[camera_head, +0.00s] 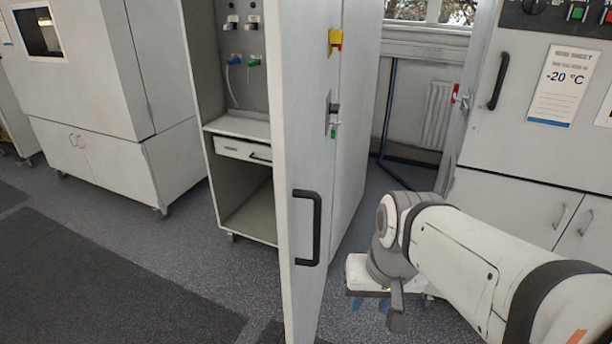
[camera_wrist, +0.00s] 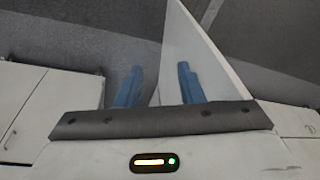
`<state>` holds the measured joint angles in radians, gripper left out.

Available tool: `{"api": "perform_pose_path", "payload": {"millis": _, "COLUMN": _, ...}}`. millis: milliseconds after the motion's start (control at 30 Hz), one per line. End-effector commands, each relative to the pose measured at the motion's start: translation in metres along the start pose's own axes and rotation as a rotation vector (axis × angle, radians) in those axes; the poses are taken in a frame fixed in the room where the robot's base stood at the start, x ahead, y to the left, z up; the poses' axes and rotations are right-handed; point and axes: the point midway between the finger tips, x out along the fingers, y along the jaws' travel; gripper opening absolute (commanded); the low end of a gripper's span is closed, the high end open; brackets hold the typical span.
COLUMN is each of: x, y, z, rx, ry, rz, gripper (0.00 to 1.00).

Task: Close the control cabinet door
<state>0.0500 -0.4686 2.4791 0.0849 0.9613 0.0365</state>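The control cabinet (camera_head: 228,126) stands in the middle of the head view with its inside showing. Its pale door (camera_head: 300,120) stands open toward me, with a black bar handle (camera_head: 307,228) on its face. My gripper (camera_head: 370,302) is low on the right side of the door, apart from the handle and partly hidden by my wrist. In the wrist view its two blue fingers (camera_wrist: 159,84) are spread with a gap between them, and the gripper is open. A white panel (camera_wrist: 212,58) shows behind the right finger; I cannot tell whether it is the door or whether they touch.
A white cabinet with a -20 °C label (camera_head: 562,85) stands on the right, close to my arm. Another white cabinet (camera_head: 90,70) stands on the left. A radiator (camera_head: 436,115) is under the window at the back. The grey floor (camera_head: 110,250) at the left front is clear.

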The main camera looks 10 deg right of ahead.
Motion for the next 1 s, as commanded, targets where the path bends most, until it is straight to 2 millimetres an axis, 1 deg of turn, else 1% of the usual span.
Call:
{"api": "perform_pose_path", "payload": {"millis": 33, "x": 0.014, "y": 0.000, "z": 0.002, "rx": 0.095, "ry": -0.071, "rz": -0.036, "gripper": 0.30}}
{"api": "perform_pose_path", "payload": {"millis": 100, "x": 0.027, "y": -0.005, "z": 0.003, "rx": 0.258, "ry": -0.185, "rz": -0.108, "gripper": 0.24}}
{"api": "perform_pose_path", "payload": {"millis": 167, "x": 0.037, "y": -0.010, "z": 0.002, "rx": 0.413, "ry": -0.294, "rz": -0.183, "gripper": 0.19}}
{"api": "perform_pose_path", "payload": {"millis": 200, "x": 0.043, "y": -0.015, "z": -0.001, "rx": 0.516, "ry": -0.366, "rz": -0.237, "gripper": 0.16}}
{"api": "perform_pose_path", "payload": {"millis": 267, "x": 0.049, "y": -0.020, "z": -0.008, "rx": 0.666, "ry": -0.473, "rz": -0.322, "gripper": 0.11}}
{"api": "perform_pose_path", "payload": {"millis": 300, "x": 0.052, "y": -0.023, "z": -0.015, "rx": 0.762, "ry": -0.542, "rz": -0.381, "gripper": 0.08}}
{"api": "perform_pose_path", "payload": {"millis": 367, "x": 0.055, "y": -0.025, "z": -0.028, "rx": 0.901, "ry": -0.645, "rz": -0.476, "gripper": 0.03}}
{"api": "perform_pose_path", "payload": {"millis": 400, "x": 0.057, "y": -0.024, "z": -0.039, "rx": 0.990, "ry": -0.712, "rz": -0.543, "gripper": 0.00}}
{"api": "perform_pose_path", "payload": {"millis": 467, "x": 0.058, "y": -0.020, "z": -0.057, "rx": 1.114, "ry": -0.808, "rz": -0.649, "gripper": 0.00}}
{"api": "perform_pose_path", "payload": {"millis": 533, "x": 0.059, "y": -0.011, "z": -0.079, "rx": 1.238, "ry": -0.911, "rz": -0.776, "gripper": 0.00}}
{"api": "perform_pose_path", "payload": {"millis": 600, "x": 0.059, "y": 0.003, "z": -0.100, "rx": 1.337, "ry": -0.997, "rz": -0.896, "gripper": 0.00}}
{"api": "perform_pose_path", "payload": {"millis": 700, "x": 0.058, "y": 0.024, "z": -0.122, "rx": 1.431, "ry": -1.086, "rz": -1.041, "gripper": 0.00}}
{"api": "perform_pose_path", "payload": {"millis": 800, "x": 0.057, "y": 0.039, "z": -0.136, "rx": 1.480, "ry": -1.138, "rz": -1.135, "gripper": 0.00}}
{"api": "perform_pose_path", "payload": {"millis": 900, "x": 0.056, "y": 0.045, "z": -0.142, "rx": 1.498, "ry": -1.162, "rz": -1.179, "gripper": 0.00}}
{"api": "perform_pose_path", "payload": {"millis": 1000, "x": 0.055, "y": 0.039, "z": -0.144, "rx": 1.500, "ry": -1.167, "rz": -1.187, "gripper": 0.00}}
